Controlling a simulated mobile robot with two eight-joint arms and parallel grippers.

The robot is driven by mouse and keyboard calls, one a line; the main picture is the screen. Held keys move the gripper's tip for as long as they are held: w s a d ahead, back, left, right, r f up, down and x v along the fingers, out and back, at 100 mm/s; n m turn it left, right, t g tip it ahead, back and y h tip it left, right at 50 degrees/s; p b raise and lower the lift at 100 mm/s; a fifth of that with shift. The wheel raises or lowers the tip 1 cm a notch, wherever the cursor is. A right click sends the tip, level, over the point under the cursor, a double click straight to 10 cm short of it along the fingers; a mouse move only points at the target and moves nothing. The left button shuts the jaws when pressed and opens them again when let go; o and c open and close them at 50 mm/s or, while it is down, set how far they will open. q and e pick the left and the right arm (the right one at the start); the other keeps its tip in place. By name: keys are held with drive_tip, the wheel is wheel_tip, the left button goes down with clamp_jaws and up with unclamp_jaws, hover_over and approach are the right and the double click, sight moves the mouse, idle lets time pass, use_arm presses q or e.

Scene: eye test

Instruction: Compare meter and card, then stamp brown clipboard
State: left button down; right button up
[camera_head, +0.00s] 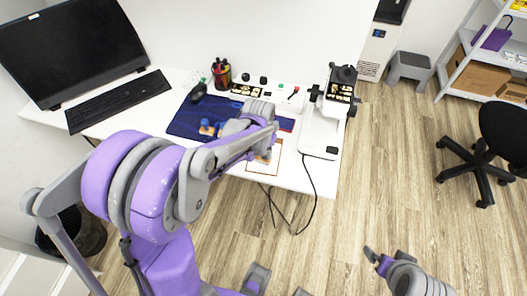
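A brown-edged clipboard (263,169) with a pale sheet lies near the table's front edge, partly covered by my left arm. Small blue-topped pieces with brown bases (206,129), perhaps stamps, stand on a dark blue mat (187,118) left of it. At the back is a low panel (247,91) with dark, gold-marked faces, perhaps the meter; its reading is too small to tell. I cannot pick out the card for sure. My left gripper (268,150) is over the clipboard area; its fingers are unclear. My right gripper (375,257) is low over the floor, away from the table; its opening is unclear.
A white microscope-like device (321,132) stands at the table's right end. A pen cup (222,75), black mouse (198,92), keyboard (118,101) and monitor (72,45) are also on the table (300,181). A black chair (485,150) and grey stool (408,67) stand right.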

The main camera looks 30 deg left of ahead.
use_arm(q)
drive_tip(key=shift+r+p, duration=2.1)
drive_tip(key=shift+r, duration=1.4)
use_arm(e)
drive_tip(key=r, duration=0.1)
drive_tip(key=w+r, duration=0.1)
drive_tip(key=r, duration=0.3)
drive_tip(key=shift+w, duration=0.25)
